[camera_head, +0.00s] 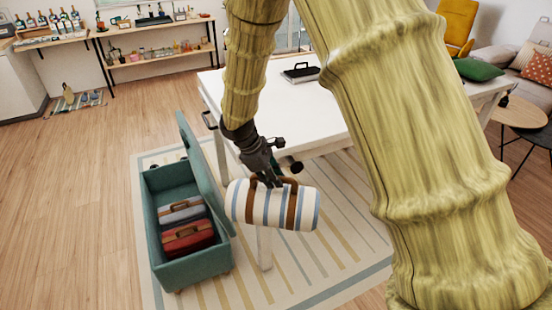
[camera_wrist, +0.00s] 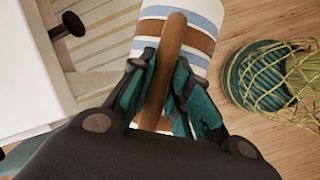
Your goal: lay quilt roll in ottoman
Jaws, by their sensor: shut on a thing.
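The quilt roll (camera_head: 273,204) is white with blue stripes and brown straps with a handle. My gripper (camera_head: 274,182) is shut on its brown handle and holds it in the air, to the right of the ottoman. In the wrist view the fingers (camera_wrist: 165,95) close around the handle, with the striped quilt roll (camera_wrist: 207,14) beyond. The ottoman (camera_head: 186,277) is a teal open box on the floor, its lid (camera_head: 199,165) raised on the right side. Inside it lie a grey roll (camera_head: 181,211) and a red roll (camera_head: 187,238), with free room toward the far end.
A white table (camera_head: 325,112) stands behind and right of the roll, with a dark handled case (camera_head: 300,72) on it. A striped rug (camera_head: 343,255) lies beneath. A netted teal round thing (camera_wrist: 255,75) shows in the wrist view. Wood floor on the left is clear.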

